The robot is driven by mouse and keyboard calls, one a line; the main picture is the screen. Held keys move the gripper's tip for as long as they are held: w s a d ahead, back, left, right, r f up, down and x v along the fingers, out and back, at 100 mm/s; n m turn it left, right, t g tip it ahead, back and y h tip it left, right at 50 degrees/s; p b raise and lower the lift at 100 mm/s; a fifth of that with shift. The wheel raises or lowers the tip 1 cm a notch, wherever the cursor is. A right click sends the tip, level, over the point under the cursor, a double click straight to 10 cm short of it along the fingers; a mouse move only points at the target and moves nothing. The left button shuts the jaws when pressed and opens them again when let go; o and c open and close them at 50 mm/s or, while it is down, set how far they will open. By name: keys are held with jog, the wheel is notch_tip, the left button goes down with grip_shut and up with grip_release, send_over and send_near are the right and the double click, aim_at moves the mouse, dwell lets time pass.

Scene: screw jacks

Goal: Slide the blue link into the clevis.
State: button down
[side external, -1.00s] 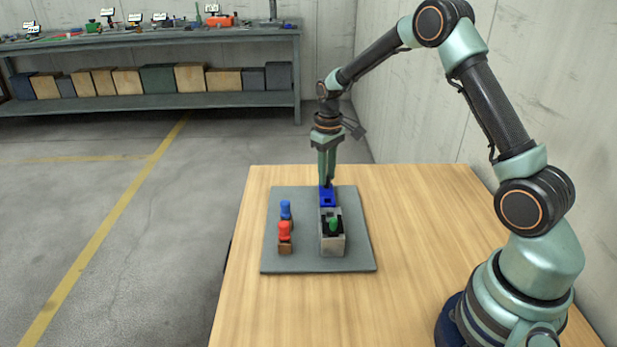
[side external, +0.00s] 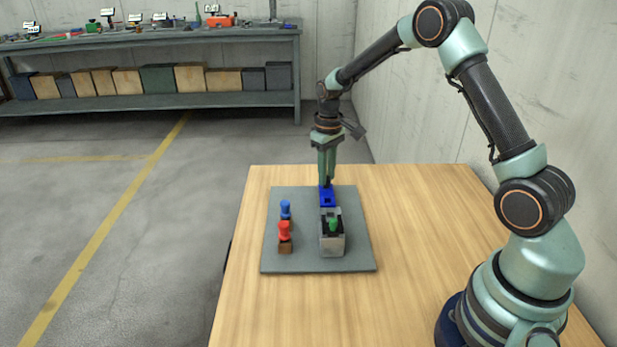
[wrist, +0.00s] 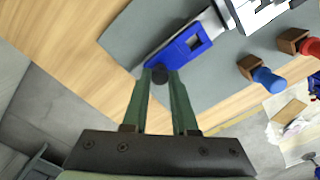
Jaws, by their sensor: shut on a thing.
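The blue link (side external: 327,197) lies toward the back of the grey board, with a square hole in it. In the wrist view the blue link (wrist: 177,49) has a dark knob (wrist: 159,77) at its near end. My gripper (side external: 326,184) is shut on that end; its fingertips (wrist: 160,76) are either side of the knob. The grey clevis (side external: 332,245) stands in line with the link, in front of it, with a green knob (side external: 333,225) on it. A grey section meets the link's far end in the wrist view; I cannot tell how far the link enters the clevis.
The grey board (side external: 306,262) lies on the wooden table (side external: 430,230). The table right of the board is clear.

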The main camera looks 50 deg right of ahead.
aim_at(329, 191)
jog(key=s+a, duration=0.5)
jog(key=shift+s+a+r, duration=0.1)
jog(key=shift+s+a, duration=0.2)
jog(key=shift+a, duration=0.05)
dwell(0.3)
jog(key=c, duration=0.7)
grip_release()
notch_tip(329, 191, up, 12)
jog(key=shift+r, duration=0.1)
jog(key=s+a+r+t, duration=0.2)
jog(key=s, duration=0.2)
jog(key=s+a+r+t, duration=0.1)
jog(key=s+r, duration=0.1)
jog(key=s, duration=0.2)
jog(key=s+a+r+t, duration=0.2)
jog(key=s, duration=0.2)
jog(key=shift+s+a+r+t, duration=0.15)
jog(key=shift+s+a+t, duration=0.15)
jog(key=shift+s+a, duration=0.05)
